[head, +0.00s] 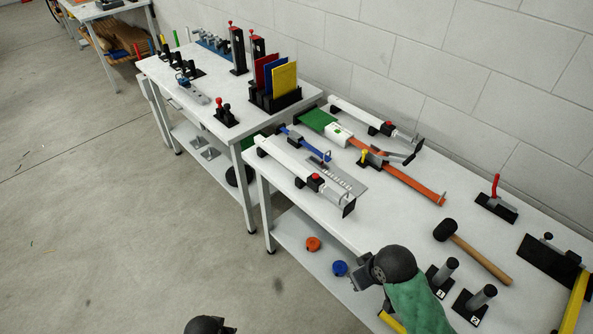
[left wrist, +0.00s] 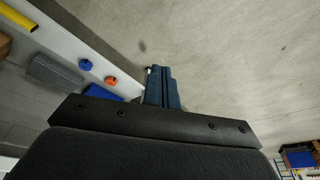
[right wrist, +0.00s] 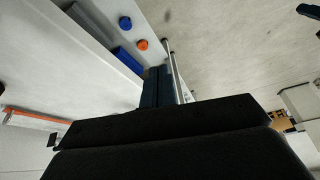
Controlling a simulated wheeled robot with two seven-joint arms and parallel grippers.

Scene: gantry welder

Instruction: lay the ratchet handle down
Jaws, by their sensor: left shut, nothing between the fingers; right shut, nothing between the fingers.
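The orange strap (head: 412,185) lies along the right-hand table, with a grey metal ratchet (head: 376,158) on it. Its grey handle (head: 398,157) sticks out to the right of the ratchet; whether it is raised or flat is hard to tell. A yellow tab (head: 363,157) stands beside it. My right gripper (head: 361,276) is near the table's front edge, well in front of the ratchet; its shut, empty fingers show in the right wrist view (right wrist: 158,88). My left arm shows only at the bottom edge of the head view; the left gripper's fingers (left wrist: 162,88) are shut and empty over the floor.
Two white bars with red buttons (head: 316,178) (head: 388,127) flank the strap. A blue strap (head: 291,134), a mallet (head: 470,250), a red-handled tool (head: 495,199) and numbered posts (head: 441,277) stand around. Orange (head: 313,244) and blue (head: 340,268) rolls lie on the lower shelf.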

